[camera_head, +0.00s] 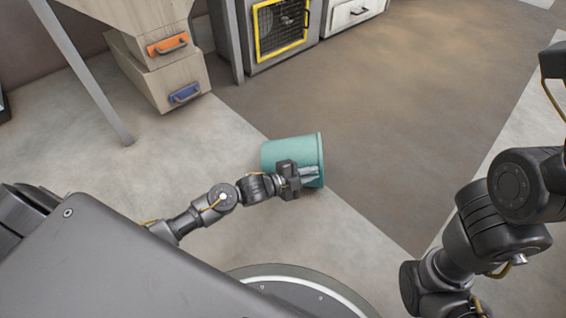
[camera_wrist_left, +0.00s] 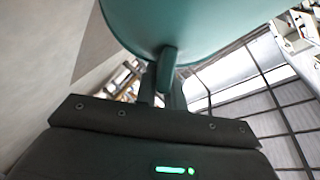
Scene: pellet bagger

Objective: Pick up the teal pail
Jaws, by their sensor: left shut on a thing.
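The teal pail (camera_head: 288,153) is in the middle of the head view, on its side with its rim (camera_head: 321,160) towards the right. My left gripper (camera_head: 311,173) is at the pail's near side, close to the rim, and is shut on it. The pail's inside is hidden. I cannot tell whether it touches the floor. My right arm shows at the right of the head view, but its gripper is out of view.
A grey cabinet with a yellow-framed mesh (camera_head: 281,28) stands behind. The brown floor strip (camera_head: 400,120) right of the pail is clear.

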